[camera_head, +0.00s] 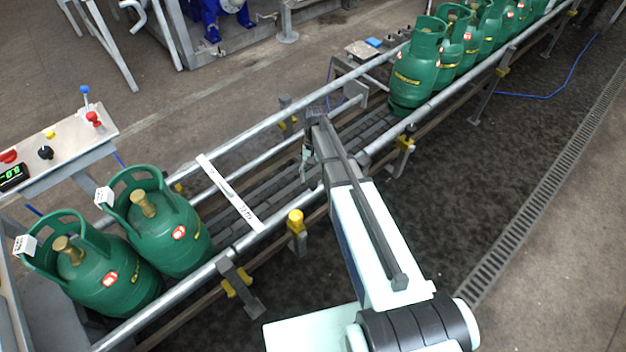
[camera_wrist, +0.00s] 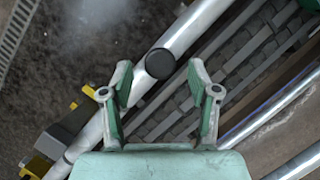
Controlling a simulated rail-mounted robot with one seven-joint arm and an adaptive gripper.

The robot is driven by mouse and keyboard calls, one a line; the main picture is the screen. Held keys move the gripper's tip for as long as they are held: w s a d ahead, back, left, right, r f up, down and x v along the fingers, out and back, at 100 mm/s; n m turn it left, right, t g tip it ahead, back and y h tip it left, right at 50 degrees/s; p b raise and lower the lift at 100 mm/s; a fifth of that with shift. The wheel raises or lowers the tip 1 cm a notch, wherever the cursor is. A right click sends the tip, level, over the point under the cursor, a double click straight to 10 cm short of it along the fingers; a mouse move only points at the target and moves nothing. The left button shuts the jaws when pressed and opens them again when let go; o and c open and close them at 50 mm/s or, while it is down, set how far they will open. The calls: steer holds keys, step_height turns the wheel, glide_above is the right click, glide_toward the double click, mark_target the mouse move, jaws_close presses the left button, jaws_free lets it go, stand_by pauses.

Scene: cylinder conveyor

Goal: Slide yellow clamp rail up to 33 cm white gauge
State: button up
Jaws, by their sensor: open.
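The near guide rail (camera_head: 180,287) is a round metal tube along the conveyor's near side, with yellow clamp parts on its supports, among them a yellow-topped post (camera_head: 296,218). The white gauge strip (camera_head: 230,193) lies across the conveyor, its near end at this rail. My gripper (camera_head: 313,147) is over the conveyor, right of the gauge. In the wrist view my gripper (camera_wrist: 160,68) is open, with green-padded fingers. A metal tube (camera_wrist: 190,30) with a black round knob (camera_wrist: 160,63) shows between and beyond the fingers. Whether the fingers touch it I cannot tell.
Two green cylinders (camera_head: 165,235) stand on the belt at left, and several more (camera_head: 418,70) at upper right. A control panel (camera_head: 60,145) with knobs stands at far left. The belt between the gauge and my gripper is clear. Yellow clamp parts (camera_wrist: 40,165) show at lower left.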

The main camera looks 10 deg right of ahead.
steer(key=shift+x, duration=1)
jaws_close()
steer(key=w, duration=0.1)
steer(key=w+a, duration=0.1)
steer(key=w, duration=0.1)
steer(key=shift+a, duration=0.3)
jaws_free()
